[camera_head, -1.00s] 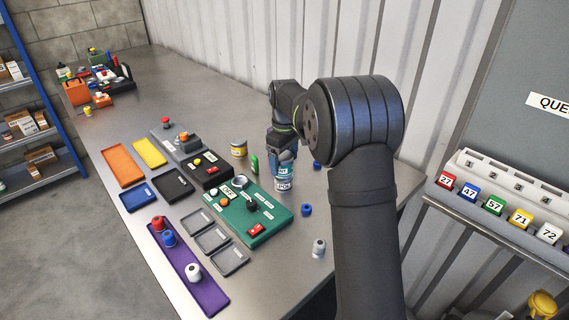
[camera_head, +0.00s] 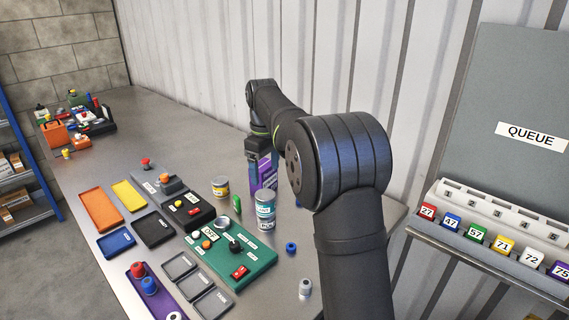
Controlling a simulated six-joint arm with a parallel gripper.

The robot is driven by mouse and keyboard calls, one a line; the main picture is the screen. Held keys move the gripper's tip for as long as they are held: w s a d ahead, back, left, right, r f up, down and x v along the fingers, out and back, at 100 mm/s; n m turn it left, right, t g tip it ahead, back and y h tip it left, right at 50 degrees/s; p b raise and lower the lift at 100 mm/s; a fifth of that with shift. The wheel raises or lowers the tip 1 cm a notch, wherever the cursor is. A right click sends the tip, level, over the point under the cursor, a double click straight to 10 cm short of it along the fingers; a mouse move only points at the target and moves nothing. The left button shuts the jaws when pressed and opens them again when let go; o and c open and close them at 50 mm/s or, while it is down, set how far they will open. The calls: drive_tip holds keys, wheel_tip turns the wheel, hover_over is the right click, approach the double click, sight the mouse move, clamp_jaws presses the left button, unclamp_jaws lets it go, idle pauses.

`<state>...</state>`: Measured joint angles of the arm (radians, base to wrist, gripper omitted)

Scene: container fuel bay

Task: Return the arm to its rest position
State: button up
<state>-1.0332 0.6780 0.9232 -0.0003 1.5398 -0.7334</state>
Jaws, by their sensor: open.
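My arm reaches over the right part of the bench, and its elbow hides some of the bench behind it. My gripper (camera_head: 257,152) points down near the corrugated wall, above and behind a can with a blue-and-white label (camera_head: 265,209). It is open, and the can stands apart from it. A purple item with a pale label (camera_head: 264,172) shows just below the gripper; I cannot tell whether they touch. The fingertips are hard to make out.
Blue (camera_head: 291,247) and white (camera_head: 305,288) small parts stand at right. A rack of numbered blocks (camera_head: 476,232) is at right. The bench's far middle is clear.

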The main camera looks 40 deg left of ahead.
sight(266, 195)
wheel_tip(266, 195, down, 13)
drive_tip(key=shift+r, duration=0.2)
wheel_tip(266, 195, up, 3)
drive_tip(key=shift+f, duration=0.15)
drive_tip(key=shift+r, duration=0.6)
